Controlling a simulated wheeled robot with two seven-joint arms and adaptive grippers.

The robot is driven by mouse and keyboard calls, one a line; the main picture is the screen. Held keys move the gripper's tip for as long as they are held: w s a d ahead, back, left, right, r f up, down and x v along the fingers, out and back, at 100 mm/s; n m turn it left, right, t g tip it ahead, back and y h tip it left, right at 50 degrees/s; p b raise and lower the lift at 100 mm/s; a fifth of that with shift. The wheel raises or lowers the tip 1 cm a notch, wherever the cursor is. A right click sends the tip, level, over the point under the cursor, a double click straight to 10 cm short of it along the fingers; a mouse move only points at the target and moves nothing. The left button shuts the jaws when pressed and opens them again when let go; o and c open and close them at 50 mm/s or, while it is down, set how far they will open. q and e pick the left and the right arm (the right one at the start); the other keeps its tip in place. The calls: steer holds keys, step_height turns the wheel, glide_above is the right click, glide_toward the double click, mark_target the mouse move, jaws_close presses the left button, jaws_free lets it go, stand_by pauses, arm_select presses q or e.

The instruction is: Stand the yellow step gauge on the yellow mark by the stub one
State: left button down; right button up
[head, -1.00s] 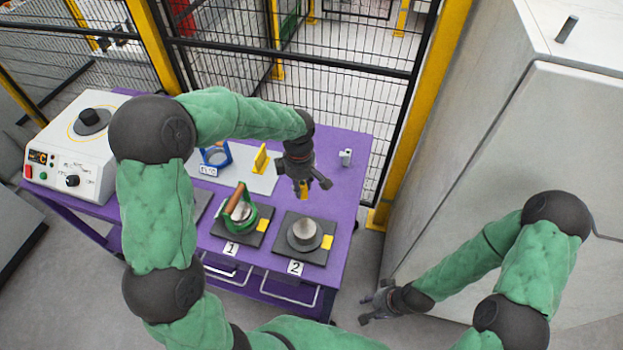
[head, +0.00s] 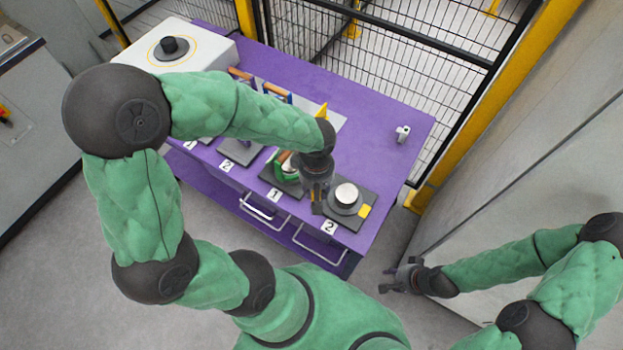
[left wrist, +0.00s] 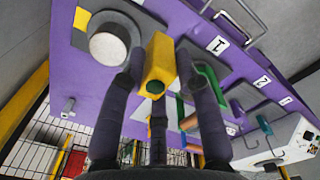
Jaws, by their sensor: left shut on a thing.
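The yellow step gauge (left wrist: 158,62) is between the fingers of my left gripper (left wrist: 160,75) in the left wrist view. In the head view my left gripper (head: 316,205) hangs over the table between stub one and stub two, and the gauge is largely hidden. Stub one, by label 1 (head: 274,195), is partly hidden by the green gauge with a wooden handle (head: 285,168) and by my gripper. I cannot make out its yellow mark in the head view. My right gripper (head: 395,278) is open and empty, off the table's right side.
Stub two (head: 346,195) stands on a dark plate with a yellow mark (head: 364,211). A second yellow piece (head: 321,110) stands on the grey mat behind. A small metal part (head: 402,132) is at the back right. A white machine (head: 190,50) is at the far left; fencing is behind.

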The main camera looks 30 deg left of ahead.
mark_target(290, 168)
arm_select(q)
steer(key=shift+s+m, duration=0.3)
steer(key=shift+s, duration=0.6)
steer(key=shift+a+f, duration=0.1)
steer(key=w+a+f, duration=0.2)
steer(key=w+f, duration=0.1)
steer(key=w+a+f+b, duration=0.1)
steer(key=w+a+f, duration=0.2)
steer(key=w, duration=0.1)
steer(key=w+a+f, duration=0.2)
steer(key=w+f, duration=0.1)
steer(key=shift+w+a+f, duration=0.1)
steer(key=shift+w+a, duration=0.1)
steer(key=shift+w, duration=0.2)
steer(key=shift+w+a+f, duration=0.15)
steer(key=shift+w+f, duration=0.1)
steer(key=shift+f, duration=0.25)
steer(key=shift+f+b, duration=0.5)
steer(key=shift+f, duration=0.8)
